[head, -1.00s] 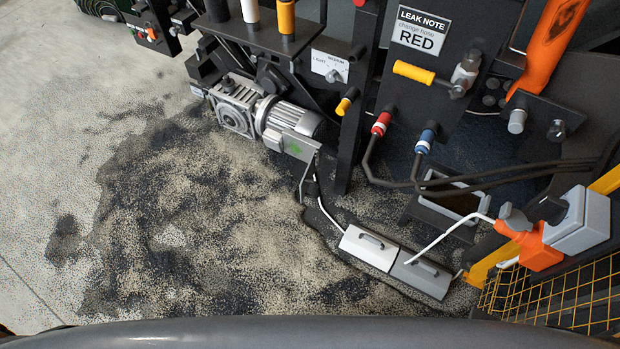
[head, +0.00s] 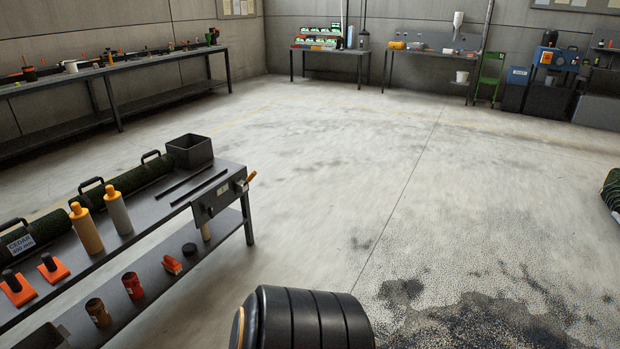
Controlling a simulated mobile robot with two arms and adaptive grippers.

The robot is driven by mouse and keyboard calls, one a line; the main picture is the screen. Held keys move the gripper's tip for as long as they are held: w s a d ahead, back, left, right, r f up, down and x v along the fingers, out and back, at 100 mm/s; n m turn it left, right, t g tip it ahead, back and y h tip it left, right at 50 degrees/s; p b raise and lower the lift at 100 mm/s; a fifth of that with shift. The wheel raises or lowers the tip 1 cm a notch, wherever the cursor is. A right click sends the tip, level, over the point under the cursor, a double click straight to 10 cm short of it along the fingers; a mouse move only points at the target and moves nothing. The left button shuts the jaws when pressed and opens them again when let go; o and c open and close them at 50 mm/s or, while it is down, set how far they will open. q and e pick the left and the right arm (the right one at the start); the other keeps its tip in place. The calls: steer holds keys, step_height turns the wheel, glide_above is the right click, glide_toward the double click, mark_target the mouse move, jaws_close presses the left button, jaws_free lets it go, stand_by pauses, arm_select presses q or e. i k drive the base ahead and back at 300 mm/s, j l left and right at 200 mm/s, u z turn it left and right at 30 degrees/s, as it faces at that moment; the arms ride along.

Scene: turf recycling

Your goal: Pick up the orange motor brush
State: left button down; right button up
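A small orange item (head: 172,264) that may be the motor brush lies on the lower shelf of the near workbench at the left; it is too small to tell for sure. Two orange pieces with black knobs stand on the bench top at its near left end, one at the edge (head: 17,289) and one beside it (head: 53,268). I cannot tell whether either is a brush. Neither of my grippers shows in the head view.
The near workbench (head: 150,210) carries bottles, turf rolls and a black bin (head: 190,151). A long bench (head: 110,75) runs along the left wall. More tables stand at the back. The concrete floor in the middle is clear, with dark granules at lower right.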

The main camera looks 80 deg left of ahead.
mark_target(169, 264)
steer(key=u, duration=3.7)
